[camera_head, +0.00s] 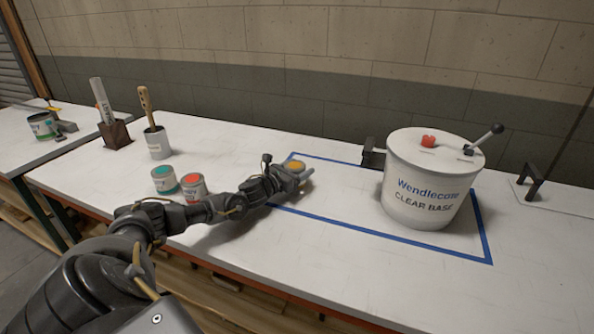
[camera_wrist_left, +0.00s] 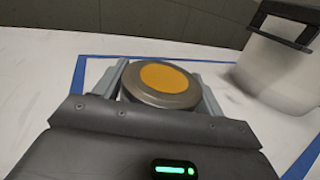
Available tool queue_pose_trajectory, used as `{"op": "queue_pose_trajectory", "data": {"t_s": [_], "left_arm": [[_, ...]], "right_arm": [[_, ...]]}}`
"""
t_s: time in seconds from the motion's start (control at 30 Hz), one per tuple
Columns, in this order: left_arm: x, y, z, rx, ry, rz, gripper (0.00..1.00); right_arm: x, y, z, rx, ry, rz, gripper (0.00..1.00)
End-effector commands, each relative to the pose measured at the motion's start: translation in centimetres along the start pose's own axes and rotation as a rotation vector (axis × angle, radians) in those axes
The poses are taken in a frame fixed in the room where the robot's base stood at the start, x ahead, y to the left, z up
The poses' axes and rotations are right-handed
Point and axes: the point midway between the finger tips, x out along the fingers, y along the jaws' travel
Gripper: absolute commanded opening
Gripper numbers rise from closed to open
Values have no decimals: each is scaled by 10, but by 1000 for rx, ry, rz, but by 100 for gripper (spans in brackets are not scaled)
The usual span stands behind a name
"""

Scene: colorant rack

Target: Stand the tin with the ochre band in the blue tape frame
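The tin with the ochre lid (camera_head: 295,166) is at the left end of the blue tape frame (camera_head: 489,248). In the left wrist view the tin (camera_wrist_left: 163,80) sits upright between the two fingers of my left gripper (camera_wrist_left: 161,78), which lie close against its sides. In the head view my left gripper (camera_head: 297,171) reaches in from the left and hides the tin's lower part, including its band. The tape (camera_wrist_left: 77,78) runs left of and behind the tin in the wrist view. I cannot tell whether the tin's base touches the table. My right gripper is not in view.
A large white Wendlecote bucket (camera_head: 425,185) stands in the right part of the frame.

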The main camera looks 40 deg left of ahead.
Motion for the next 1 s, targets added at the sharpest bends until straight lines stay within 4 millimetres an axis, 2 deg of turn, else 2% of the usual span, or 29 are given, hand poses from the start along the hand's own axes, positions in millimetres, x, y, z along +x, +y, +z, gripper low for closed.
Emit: {"op": "queue_pose_trajectory", "data": {"t_s": [0.03,0.1,0.47,0.57,0.77,1.0], "left_arm": [[0,0,0,0,0,0,77],[0,0,0,0,0,0,86],[-5,1,-1,1,1,0,86],[-18,1,-2,3,2,0,86],[-59,0,-3,3,5,-2,86],[-100,0,-2,2,3,-1,86]], "right_arm": [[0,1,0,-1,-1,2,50],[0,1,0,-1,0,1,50],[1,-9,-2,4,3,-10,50],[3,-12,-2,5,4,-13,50],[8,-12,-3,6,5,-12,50],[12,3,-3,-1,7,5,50]]}}
